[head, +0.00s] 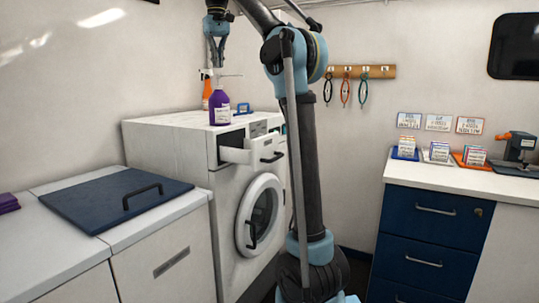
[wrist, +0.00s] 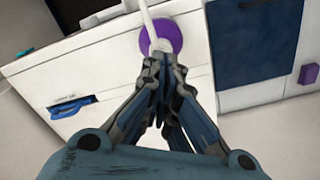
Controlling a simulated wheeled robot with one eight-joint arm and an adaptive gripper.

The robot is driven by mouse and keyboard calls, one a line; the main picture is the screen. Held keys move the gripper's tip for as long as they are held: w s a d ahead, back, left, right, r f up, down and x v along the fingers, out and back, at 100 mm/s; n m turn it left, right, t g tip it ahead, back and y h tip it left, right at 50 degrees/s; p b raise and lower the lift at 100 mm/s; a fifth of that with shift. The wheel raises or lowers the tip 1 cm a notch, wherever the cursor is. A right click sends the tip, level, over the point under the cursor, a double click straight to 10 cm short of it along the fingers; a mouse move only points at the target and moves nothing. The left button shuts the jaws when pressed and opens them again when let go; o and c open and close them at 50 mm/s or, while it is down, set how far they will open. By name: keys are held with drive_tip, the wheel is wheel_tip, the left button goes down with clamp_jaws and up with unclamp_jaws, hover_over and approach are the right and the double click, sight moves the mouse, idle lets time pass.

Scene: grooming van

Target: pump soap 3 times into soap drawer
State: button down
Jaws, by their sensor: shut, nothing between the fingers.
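The purple soap bottle (head: 219,108) stands upright on the washer's top, with a white pump head and a long spout. The wrist view looks down on the bottle's purple body (wrist: 170,30), with the white spout (wrist: 146,14) running toward the top edge. The soap drawer (head: 236,155) is pulled out of the washer's front, and the spout points toward its side. My gripper (head: 218,65) points down just over the pump head, shut and empty. Its closed fingertips (wrist: 159,60) partly cover the pump head, so I cannot tell whether they touch it.
The white washer (head: 165,130) has a round door, which is shut. An orange spray bottle (head: 206,92) and a small blue item (head: 243,108) stand near the soap bottle. A blue drawer unit (head: 425,235) stands at right.

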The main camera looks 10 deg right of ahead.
drive_tip(key=shift+f, duration=0.4)
drive_tip(key=shift+f, duration=0.35)
drive_tip(key=shift+f, duration=0.85)
drive_tip(key=shift+r, duration=1.6)
